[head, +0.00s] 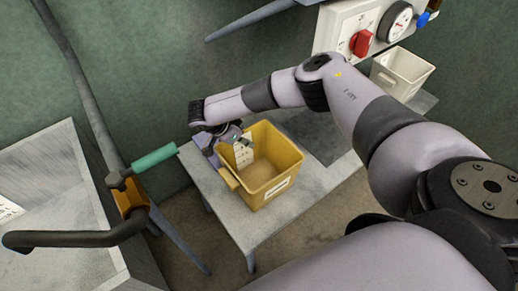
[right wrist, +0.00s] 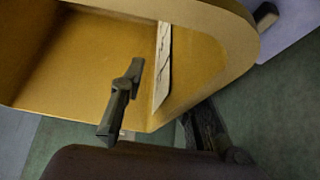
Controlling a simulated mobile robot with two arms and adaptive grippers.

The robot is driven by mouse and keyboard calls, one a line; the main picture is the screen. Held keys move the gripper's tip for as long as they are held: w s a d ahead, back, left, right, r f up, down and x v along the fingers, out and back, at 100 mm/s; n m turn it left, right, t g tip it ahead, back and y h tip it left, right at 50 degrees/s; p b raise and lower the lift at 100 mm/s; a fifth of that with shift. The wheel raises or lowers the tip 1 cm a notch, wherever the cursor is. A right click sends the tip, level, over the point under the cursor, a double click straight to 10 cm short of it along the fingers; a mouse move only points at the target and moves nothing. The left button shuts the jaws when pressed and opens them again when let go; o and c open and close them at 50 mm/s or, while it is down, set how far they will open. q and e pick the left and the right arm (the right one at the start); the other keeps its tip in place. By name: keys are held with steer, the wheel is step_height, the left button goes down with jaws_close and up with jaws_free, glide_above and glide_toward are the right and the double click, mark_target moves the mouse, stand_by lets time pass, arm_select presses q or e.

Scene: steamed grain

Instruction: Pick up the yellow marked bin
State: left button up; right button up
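The yellow bin (head: 278,158) stands upright on the grey table (head: 322,178), with a pale label on its front. A white marked card (head: 243,152) is inside it, against the left part of the wall; it also shows in the right wrist view (right wrist: 162,68). My right gripper (head: 232,136) is at the bin's back left rim. In the right wrist view, one finger is inside the yellow bin (right wrist: 60,60) and the other outside, with the wall between them. The inner finger looks apart from the card. My left gripper is not in view.
A white bin (head: 402,72) stands at the back right, by a wall panel with a red knob (head: 361,43) and a gauge (head: 395,22). A green-handled lever (head: 154,158) and a dark curved bar (head: 75,239) are left of the table.

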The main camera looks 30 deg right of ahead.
steer(key=shift+x, duration=1.05)
steer(key=shift+r, duration=0.15)
steer(key=shift+c, duration=0.5)
jaws_close()
